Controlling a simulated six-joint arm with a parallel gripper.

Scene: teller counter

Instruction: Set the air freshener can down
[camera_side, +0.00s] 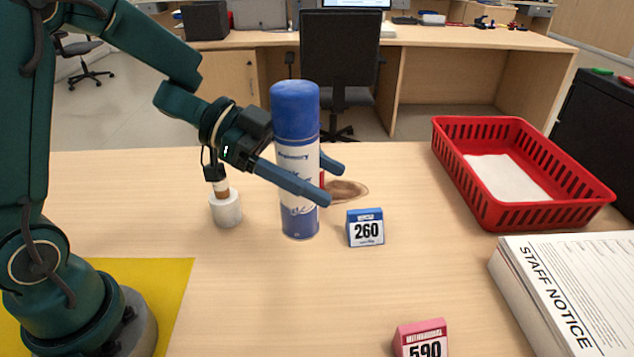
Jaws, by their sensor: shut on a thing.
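The air freshener can (297,160) is upright, with a blue cap, a white and blue label and a blue lower part. My gripper (331,183) is shut on it around the middle. The near finger crosses in front of the label and the far finger shows behind the can on the right. The can's base is just above or on the wooden counter (250,300); I cannot tell whether it touches.
A white cylinder (226,208) stands left of the can. A blue "260" block (365,228) is close on the right, with a brown oval item (347,191) behind. A pink "590" block (422,338), red basket (480,203) and notice stack (530,300) lie farther off.

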